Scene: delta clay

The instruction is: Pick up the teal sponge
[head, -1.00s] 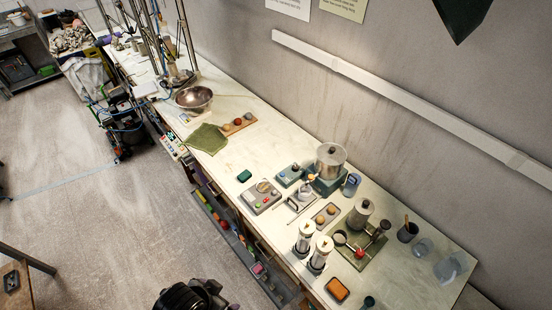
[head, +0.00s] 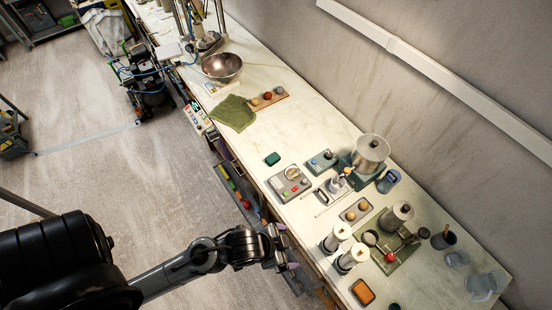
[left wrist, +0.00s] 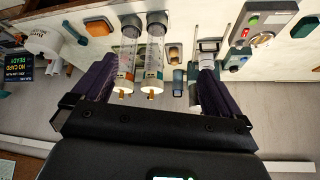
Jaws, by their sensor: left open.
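The teal sponge (head: 272,159) is a small dark teal block lying on the pale bench near its front edge, beside a grey control box with buttons. A teal block that looks like it shows at the upper right of the left wrist view (left wrist: 303,26). My left gripper (head: 288,247) is open and empty, off the bench's front edge, nearer the camera than the sponge and well apart from it. Its purple fingers (left wrist: 156,76) are spread wide in the left wrist view, with bench items beyond them. My right gripper is not in view.
The grey control box (head: 290,183) stands close to the sponge. Two clear cylinders (head: 337,238) stand near the front edge, by an orange block (head: 362,291). A green cloth (head: 233,113) and metal bowl (head: 222,67) lie farther back. Bare bench surrounds the sponge's far side.

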